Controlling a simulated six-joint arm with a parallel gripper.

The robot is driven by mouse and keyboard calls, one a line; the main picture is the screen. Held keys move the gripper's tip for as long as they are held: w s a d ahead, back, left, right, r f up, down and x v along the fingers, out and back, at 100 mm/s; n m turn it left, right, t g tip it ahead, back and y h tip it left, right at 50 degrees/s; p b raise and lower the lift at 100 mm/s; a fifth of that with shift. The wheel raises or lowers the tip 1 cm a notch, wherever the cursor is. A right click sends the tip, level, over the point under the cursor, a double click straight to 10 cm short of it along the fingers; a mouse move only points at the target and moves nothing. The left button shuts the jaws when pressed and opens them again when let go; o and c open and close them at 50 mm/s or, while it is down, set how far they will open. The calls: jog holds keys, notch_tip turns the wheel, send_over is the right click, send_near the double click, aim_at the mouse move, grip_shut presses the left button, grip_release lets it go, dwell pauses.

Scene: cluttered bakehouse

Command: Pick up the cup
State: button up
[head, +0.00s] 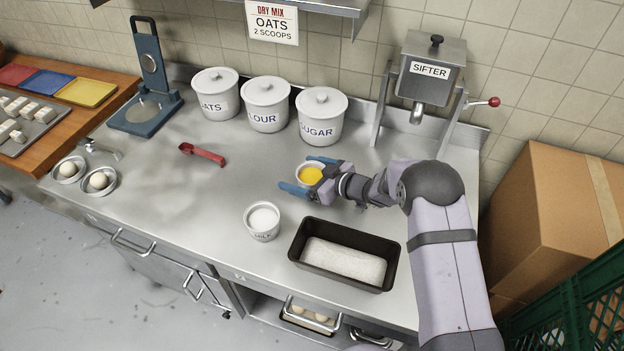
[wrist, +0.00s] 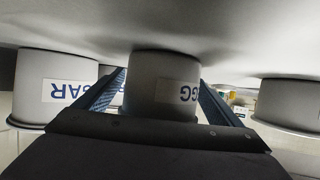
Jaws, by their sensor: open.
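A small white cup (head: 310,180) of yellow egg stands upright on the steel counter. Its label, partly hidden, shows upside down in the wrist view, where the cup (wrist: 165,88) is between my fingers. My gripper (head: 305,173) is open and reaches in from the right, low over the counter. One blue finger is on the cup's far side and one on its near side. I cannot tell whether either finger touches it. A second white cup (head: 262,222), labelled milk and holding white contents, stands nearer the front edge. It also shows at the right of the wrist view (wrist: 290,105).
A dark loaf tin (head: 300,240) is close in front of my arm. The sugar canister (head: 322,117) stands behind the egg cup, beside the flour (head: 265,104) and oats (head: 217,94) canisters. The sifter (head: 430,80) is behind my arm. A red scoop (head: 205,153) lies left; counter between is clear.

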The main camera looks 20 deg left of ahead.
jog(key=c, duration=1.3)
jog(key=shift+o, duration=0.2)
jog(key=shift+r, duration=0.15)
